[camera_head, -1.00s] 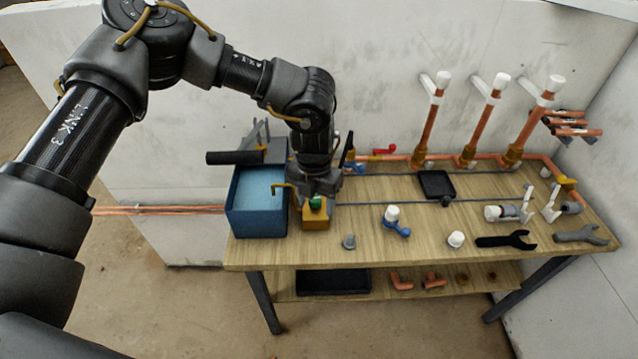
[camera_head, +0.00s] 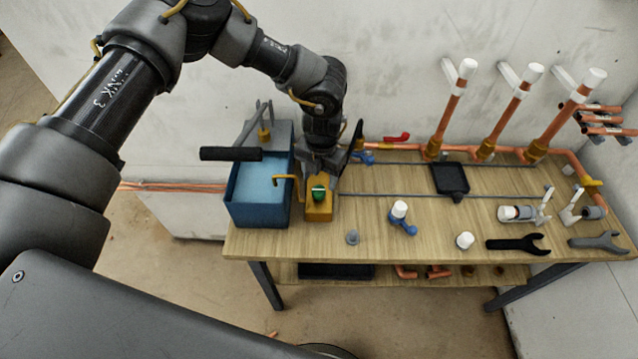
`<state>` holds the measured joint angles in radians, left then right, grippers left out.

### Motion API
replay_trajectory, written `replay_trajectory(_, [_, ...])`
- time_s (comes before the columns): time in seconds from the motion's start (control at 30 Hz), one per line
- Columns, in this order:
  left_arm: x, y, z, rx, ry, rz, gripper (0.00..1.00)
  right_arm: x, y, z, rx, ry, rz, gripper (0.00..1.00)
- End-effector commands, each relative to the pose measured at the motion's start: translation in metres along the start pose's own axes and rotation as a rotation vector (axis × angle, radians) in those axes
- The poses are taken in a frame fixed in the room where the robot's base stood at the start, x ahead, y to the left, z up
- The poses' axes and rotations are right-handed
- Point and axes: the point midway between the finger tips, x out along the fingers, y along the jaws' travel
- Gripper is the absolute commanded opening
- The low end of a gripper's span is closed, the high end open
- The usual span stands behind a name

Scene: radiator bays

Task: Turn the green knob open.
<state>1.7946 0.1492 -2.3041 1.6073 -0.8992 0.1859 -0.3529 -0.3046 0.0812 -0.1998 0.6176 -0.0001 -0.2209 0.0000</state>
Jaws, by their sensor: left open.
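The green knob (camera_head: 319,193) sits on top of a yellow-orange block (camera_head: 319,211) on the workbench, just right of the blue bin. My left gripper (camera_head: 318,177) points down right behind the green knob, with its jaws close to the knob and block. The jaws are open. I cannot tell whether a finger touches the knob. My left arm and gripper hide what lies directly behind the block. My right gripper does not show.
A blue water-filled bin (camera_head: 240,212) stands left of the block, with a dark handle over it. On the bench (camera_head: 380,240) are a blue-handled valve (camera_head: 402,222), a white cap (camera_head: 465,240), a black wrench (camera_head: 515,244) and a black tray (camera_head: 451,180). Copper pipes rise behind.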

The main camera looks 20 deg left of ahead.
Motion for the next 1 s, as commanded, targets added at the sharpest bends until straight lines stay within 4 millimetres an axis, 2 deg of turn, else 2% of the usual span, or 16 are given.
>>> replay_trajectory(0.1, [0.019, 0.0, -0.001, -0.002, 0.003, 0.0, 0.56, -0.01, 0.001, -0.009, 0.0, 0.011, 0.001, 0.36])
replay_trajectory(0.3, [0.043, 0.0, 0.0, -0.002, 0.001, 0.0, 0.56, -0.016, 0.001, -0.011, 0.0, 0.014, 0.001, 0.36])
replay_trajectory(0.7, [0.052, 0.0, 0.0, -0.001, 0.0, -0.001, 0.56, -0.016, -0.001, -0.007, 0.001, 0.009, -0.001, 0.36])
replay_trajectory(1.0, [0.052, 0.0, 0.0, -0.001, 0.0, -0.001, 0.16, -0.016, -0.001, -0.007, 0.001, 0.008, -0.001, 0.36])
